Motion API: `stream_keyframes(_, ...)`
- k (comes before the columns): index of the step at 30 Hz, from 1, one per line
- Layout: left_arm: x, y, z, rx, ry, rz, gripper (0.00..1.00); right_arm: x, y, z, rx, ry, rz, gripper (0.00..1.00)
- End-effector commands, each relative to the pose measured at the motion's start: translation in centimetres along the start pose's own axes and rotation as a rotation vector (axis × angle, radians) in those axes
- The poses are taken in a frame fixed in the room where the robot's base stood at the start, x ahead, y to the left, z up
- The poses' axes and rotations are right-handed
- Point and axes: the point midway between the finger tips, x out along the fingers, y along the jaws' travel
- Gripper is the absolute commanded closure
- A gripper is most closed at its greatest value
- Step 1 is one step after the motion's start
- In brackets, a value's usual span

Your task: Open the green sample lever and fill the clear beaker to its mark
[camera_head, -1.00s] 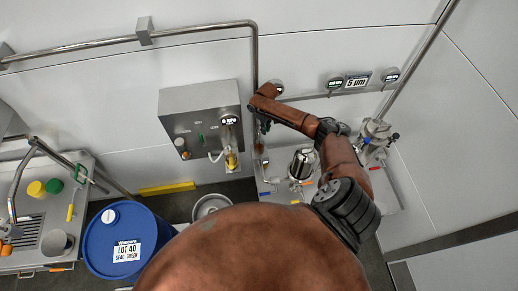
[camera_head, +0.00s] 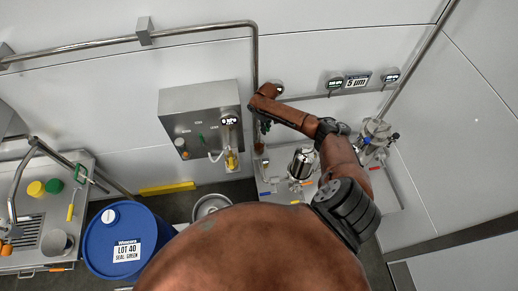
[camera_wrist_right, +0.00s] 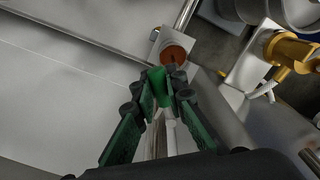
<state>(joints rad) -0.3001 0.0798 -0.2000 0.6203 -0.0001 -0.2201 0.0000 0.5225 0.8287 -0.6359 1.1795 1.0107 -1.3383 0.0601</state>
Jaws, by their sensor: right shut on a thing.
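My right gripper (camera_head: 265,126) is at the wall pipe, partly hidden by its own wrist in the head view. In the right wrist view its fingers (camera_wrist_right: 158,84) are closed on the green sample lever (camera_wrist_right: 158,89), of which only a small bright green part shows between the tips. Just beyond the tips is a round vessel with brown-orange contents (camera_wrist_right: 173,54), on a light square holder; I take it for the clear beaker. It shows small below the gripper in the head view (camera_head: 259,147). Its mark and exact level cannot be made out. My left gripper is out of view.
A steel control box (camera_head: 197,113) with a gauge and yellow fitting (camera_head: 231,160) is left of the gripper. A steel motor or pump (camera_head: 301,163) stands to the right. A blue drum (camera_head: 100,245) and a sink bench (camera_head: 45,215) are at lower left.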

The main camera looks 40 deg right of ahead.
Motion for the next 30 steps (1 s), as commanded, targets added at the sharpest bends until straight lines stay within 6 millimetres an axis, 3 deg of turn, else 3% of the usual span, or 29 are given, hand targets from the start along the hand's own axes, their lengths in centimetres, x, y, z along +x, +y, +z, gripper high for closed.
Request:
stream_keyframes(15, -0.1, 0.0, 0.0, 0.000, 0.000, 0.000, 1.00, -0.2, 0.1, -0.3, 0.003, 0.007, 0.002, 1.00)
stream_keyframes(24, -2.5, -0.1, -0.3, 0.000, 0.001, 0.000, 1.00, -0.5, -0.9, -0.4, 0.176, 0.006, -0.001, 1.00)
stream_keyframes(30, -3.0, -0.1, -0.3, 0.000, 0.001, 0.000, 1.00, -0.4, -1.1, -0.5, 0.241, 0.007, 0.001, 1.00)
